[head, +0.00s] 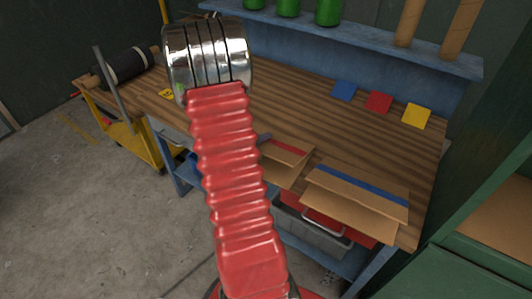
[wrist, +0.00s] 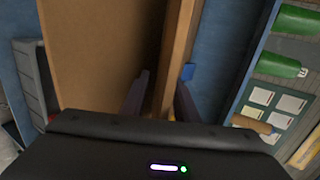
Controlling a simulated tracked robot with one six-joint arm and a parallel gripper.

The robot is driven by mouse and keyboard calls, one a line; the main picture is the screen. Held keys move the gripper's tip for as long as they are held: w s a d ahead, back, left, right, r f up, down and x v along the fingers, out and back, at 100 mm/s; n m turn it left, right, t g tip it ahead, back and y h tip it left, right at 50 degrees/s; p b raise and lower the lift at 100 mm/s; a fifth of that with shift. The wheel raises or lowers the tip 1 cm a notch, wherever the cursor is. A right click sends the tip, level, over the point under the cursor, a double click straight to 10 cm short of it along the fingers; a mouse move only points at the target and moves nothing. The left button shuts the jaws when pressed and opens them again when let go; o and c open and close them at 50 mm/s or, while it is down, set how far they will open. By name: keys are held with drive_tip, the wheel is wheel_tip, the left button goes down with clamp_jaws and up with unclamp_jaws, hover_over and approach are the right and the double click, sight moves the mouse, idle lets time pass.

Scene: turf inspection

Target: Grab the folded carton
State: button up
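Two flat folded cartons lie at the bench's front edge in the head view, one with a blue stripe (head: 355,192) and one with a red stripe (head: 287,160). Both overhang the edge, and my red arm partly covers the red-striped one's surroundings. My gripper is hidden in the head view. In the wrist view my gripper (wrist: 160,98) shows two dark fingers standing apart. A large brown panel (wrist: 100,50), apparently a carton's face, fills the left, and its edge runs between the fingers. I cannot tell which carton it is, or whether the fingers touch it.
The wooden bench (head: 290,105) carries blue (head: 344,91), red (head: 378,102) and yellow (head: 416,115) cards. Green cans (head: 328,12) and cardboard tubes stand on the blue shelf (head: 360,37) behind. A yellow cart (head: 130,135) is at left, a green cabinet (head: 485,265) at right. Bins sit under the bench.

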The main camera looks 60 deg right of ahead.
drive_tip(key=shift+c, duration=0.4)
clamp_jaws()
idle(1.0)
